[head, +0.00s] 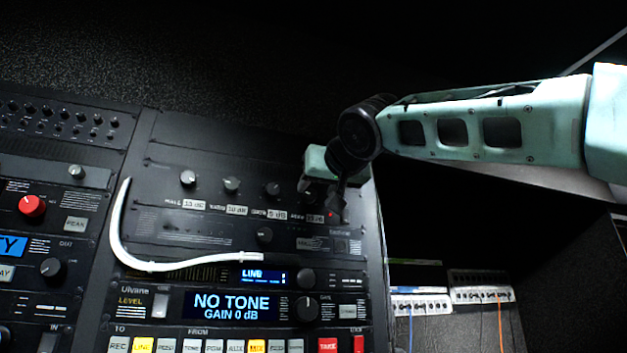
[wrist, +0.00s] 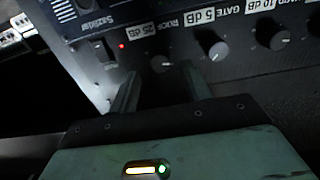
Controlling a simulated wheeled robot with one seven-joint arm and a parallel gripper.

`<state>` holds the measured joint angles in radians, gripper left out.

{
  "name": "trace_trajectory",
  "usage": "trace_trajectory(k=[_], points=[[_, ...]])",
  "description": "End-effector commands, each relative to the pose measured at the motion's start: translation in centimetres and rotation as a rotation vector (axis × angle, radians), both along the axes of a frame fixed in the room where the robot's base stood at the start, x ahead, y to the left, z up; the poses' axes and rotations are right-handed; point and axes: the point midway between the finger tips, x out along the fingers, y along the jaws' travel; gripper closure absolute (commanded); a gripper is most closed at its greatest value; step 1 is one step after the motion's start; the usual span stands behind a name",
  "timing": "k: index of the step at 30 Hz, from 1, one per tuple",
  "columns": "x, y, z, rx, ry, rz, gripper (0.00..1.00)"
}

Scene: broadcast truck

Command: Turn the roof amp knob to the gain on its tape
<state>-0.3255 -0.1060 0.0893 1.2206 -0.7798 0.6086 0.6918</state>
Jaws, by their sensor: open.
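The roof amp knob (wrist: 161,65) is a dark round knob with a light mark; its exact setting is too small to read. Its white tape (wrist: 150,29) in the wrist view reads 25 dB beside the word ROOF. In the head view this knob is hidden behind my gripper (head: 338,203), and the roof tape (head: 315,218) is partly legible. In the wrist view my gripper (wrist: 160,84) is open, one finger on each side of the roof knob's place; I cannot tell whether they touch it.
The gate knob (wrist: 217,50) sits close beside, with its 5 dB tape (wrist: 204,15). A red light (wrist: 122,45) glows nearby. A white cable (head: 125,240) curves across the panel. The display (head: 232,306) reads NO TONE, GAIN 0 dB.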

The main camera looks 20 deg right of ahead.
Motion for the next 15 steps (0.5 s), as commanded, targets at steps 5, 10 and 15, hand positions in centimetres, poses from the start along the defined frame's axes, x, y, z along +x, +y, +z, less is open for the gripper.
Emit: trace_trajectory(k=[5, 10, 15], points=[[2.6, 0.0, 0.3, 0.000, 0.001, -0.001, 0.52], [3.7, 0.0, 0.1, -0.001, 0.000, -0.001, 0.52], [3.8, 0.0, 0.0, 0.000, -0.001, 0.000, 0.52]])
